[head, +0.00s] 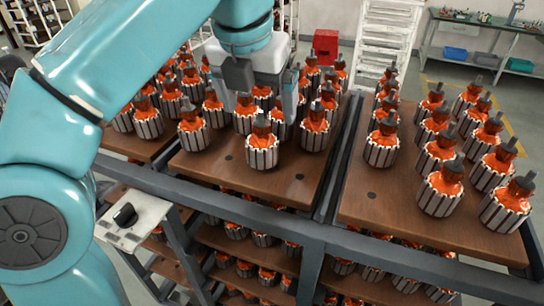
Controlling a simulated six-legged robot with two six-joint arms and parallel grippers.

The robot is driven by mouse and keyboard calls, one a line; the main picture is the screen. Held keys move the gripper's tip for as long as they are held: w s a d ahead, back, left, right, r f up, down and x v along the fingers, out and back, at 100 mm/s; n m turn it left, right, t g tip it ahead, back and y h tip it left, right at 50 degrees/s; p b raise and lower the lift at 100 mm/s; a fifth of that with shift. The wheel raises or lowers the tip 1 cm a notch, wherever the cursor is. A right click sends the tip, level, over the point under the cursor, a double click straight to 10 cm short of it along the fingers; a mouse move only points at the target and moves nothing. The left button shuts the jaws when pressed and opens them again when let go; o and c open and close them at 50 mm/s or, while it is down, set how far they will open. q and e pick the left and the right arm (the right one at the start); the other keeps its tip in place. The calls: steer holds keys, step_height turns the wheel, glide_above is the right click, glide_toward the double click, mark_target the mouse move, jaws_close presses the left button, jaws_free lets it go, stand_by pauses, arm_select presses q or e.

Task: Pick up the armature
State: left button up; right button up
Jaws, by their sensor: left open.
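Several armatures with slotted silver cores, orange windings and dark shafts stand upright on brown wooden boards. One armature (262,152) stands at the front of the middle board (222,172). Another armature (313,132) is to its right, and another (193,131) to its left. My left gripper (264,104) comes down from above over the middle board, open, among the armatures behind the front one. One armature (245,118) shows near its fingers; whether it is between them I cannot tell. The fingertips are partly hidden by armatures. My right gripper is out of view.
A right board (375,207) holds more armatures, with bare wood at its front left. A dark metal rack frame (310,229) carries the boards, with more armatures on lower shelves. A red box (326,46), white rack (388,35) and workbench (480,20) stand behind.

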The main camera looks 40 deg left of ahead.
mark_target(260, 124)
arm_select(q)
steer(key=a+f, duration=0.1)
steer(key=f, duration=0.1)
steer(key=a+f, duration=0.1)
steer(key=shift+a+f+b, duration=0.15)
steer(key=shift+f+b, duration=0.2)
steer(key=shift+b, duration=0.05)
steer(key=w+d+f, duration=0.1)
steer(key=w+f, duration=0.1)
steer(key=shift+d+f+b, duration=0.35)
steer(key=shift+d, duration=0.05)
steer(key=shift+w+a+f, duration=0.15)
steer(key=shift+a+f, duration=0.45)
steer(key=shift+f, duration=0.35)
steer(key=shift+w+a+f, duration=0.15)
steer(key=shift+w+d, duration=0.1)
steer(key=shift+d, duration=0.4)
steer(key=c, duration=0.5)
steer(key=shift+a, duration=0.3)
steer(key=c, duration=1)
steer(key=shift+d+r, duration=0.15)
steer(key=shift+r, duration=0.05)
jaws_close()
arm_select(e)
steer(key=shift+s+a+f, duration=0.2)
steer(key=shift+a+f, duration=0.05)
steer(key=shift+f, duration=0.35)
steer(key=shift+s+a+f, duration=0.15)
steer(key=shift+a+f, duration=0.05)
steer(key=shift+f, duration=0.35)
